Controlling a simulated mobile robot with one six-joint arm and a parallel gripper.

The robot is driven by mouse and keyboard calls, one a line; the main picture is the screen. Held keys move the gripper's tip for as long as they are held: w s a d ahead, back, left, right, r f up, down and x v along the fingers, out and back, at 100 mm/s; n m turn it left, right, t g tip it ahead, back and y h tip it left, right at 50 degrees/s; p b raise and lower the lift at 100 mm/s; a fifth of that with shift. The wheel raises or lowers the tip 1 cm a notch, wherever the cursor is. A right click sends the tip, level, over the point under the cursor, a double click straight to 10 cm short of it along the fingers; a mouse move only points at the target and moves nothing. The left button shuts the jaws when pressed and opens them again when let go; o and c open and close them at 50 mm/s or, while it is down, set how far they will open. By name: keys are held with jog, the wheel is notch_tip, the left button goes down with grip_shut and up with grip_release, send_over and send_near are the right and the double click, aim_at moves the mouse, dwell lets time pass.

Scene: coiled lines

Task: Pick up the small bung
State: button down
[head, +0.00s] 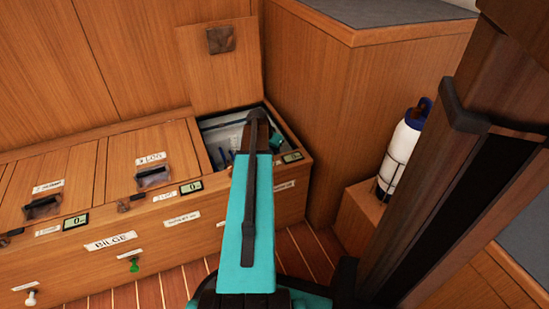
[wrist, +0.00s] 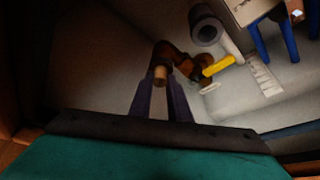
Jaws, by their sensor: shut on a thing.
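In the wrist view my gripper (wrist: 163,88) has its two dark fingers close together, shut on a small tan, round-ended piece that looks like the small bung (wrist: 160,74). A dark brown object (wrist: 180,62) lies right behind it; I cannot tell whether they touch. In the head view my teal arm reaches into the open locker (head: 215,122) at the end of the bench, and it hides the gripper and the bung there.
Inside the locker, the wrist view shows a grey roll (wrist: 205,30), a yellow-handled item (wrist: 218,65) and a blue-legged thing (wrist: 258,40). The raised lid (head: 222,75) stands behind the opening. A white bottle (head: 398,155) stands at the right.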

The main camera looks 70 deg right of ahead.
notch_tip(320, 180, up, 18)
jog(key=p, duration=0.7)
jog(key=shift+p, duration=0.3)
jog(key=shift+p, duration=0.3)
dwell(0.7)
